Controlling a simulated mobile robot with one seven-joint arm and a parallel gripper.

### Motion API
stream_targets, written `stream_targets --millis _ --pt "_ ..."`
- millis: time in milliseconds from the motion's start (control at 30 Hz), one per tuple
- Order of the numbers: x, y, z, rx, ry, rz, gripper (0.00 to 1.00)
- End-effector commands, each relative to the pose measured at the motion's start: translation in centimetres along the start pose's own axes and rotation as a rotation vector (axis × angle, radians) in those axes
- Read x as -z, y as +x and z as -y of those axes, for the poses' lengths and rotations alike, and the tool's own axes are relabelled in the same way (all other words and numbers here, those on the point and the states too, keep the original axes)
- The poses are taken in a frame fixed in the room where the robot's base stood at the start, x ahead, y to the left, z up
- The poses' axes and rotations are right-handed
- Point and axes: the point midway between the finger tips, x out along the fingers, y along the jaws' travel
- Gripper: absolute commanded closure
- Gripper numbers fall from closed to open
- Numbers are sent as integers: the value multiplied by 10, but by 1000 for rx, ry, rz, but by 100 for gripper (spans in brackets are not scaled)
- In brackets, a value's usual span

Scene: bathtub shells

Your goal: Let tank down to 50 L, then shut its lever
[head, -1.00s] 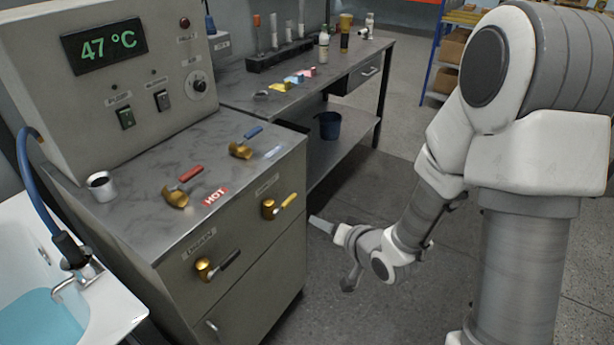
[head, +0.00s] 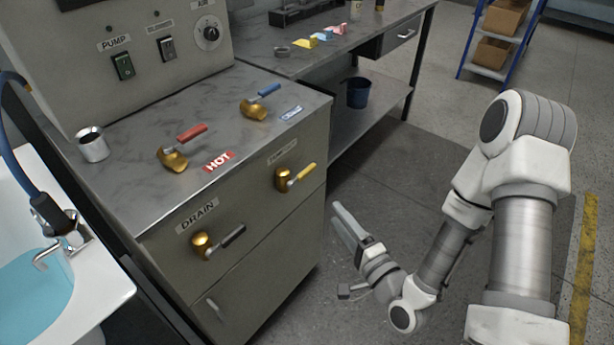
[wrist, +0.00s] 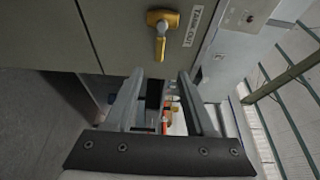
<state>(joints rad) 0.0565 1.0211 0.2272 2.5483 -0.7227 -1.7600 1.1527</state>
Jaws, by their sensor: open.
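The TANK OUT lever has a brass body and a yellow handle (head: 304,172). It sits on the cabinet's front, its handle pointing right and slightly up in the head view. In the wrist view the same lever (wrist: 161,38) is beyond the fingertips, beside its TANK OUT label (wrist: 193,25). My gripper (head: 347,222) is open and empty, to the right of and below the lever, apart from it. In the wrist view both fingers (wrist: 160,82) stand spread. I cannot make out a tank or any litre reading.
The DRAIN lever (head: 226,240) with a black handle is lower left on the same front. Red (head: 188,137) and blue (head: 264,92) levers and a metal cup (head: 92,144) are on top. A tub (head: 100,290) with blue water is at left.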

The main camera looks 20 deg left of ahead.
Motion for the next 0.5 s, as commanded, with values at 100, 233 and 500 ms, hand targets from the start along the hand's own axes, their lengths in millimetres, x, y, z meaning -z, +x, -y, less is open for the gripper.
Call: stream_targets --millis 100,233,500 --pt "-1 10 -5 4 -4 2 45" --pt "-1 20 -5 3 -4 0 45" --pt "-2 76 0 3 -3 3 45"
